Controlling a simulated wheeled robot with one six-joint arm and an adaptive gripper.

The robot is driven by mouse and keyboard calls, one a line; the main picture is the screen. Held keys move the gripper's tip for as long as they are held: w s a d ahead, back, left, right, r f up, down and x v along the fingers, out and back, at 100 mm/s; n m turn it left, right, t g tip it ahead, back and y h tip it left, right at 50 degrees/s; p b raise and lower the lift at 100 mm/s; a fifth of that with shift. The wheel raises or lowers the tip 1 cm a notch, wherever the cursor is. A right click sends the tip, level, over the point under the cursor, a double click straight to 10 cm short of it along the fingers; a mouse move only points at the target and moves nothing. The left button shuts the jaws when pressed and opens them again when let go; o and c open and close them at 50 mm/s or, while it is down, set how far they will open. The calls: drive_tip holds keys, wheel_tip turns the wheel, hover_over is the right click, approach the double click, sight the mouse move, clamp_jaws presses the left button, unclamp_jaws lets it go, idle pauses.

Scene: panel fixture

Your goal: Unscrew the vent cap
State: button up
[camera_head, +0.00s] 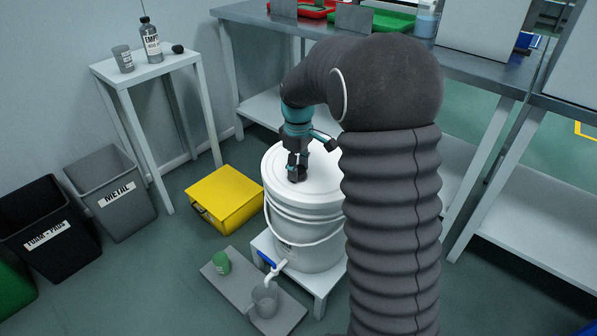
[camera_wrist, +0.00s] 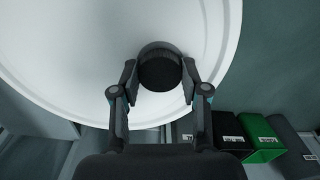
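The vent cap (camera_wrist: 160,72) is a round black cap on the lid of a white bucket (camera_head: 305,222). In the wrist view it sits between my two fingers, close to the lid's edge. My gripper (camera_wrist: 159,75) has one finger on each side of the cap, and both pads appear to press against it. In the head view my gripper (camera_head: 297,171) points down onto the lid, with the dark cap between its fingertips. The cap's threads and seat are hidden.
A yellow box (camera_head: 224,199), bins (camera_head: 112,192) and a small table (camera_head: 150,68) stand left; a workbench (camera_head: 480,72) stands behind.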

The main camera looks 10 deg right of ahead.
drive_tip(key=shift+n, duration=1.8)
drive_tip(key=shift+n, duration=1.2)
drive_tip(key=shift+r, duration=1.15)
drive_tip(key=shift+r, duration=2.45)
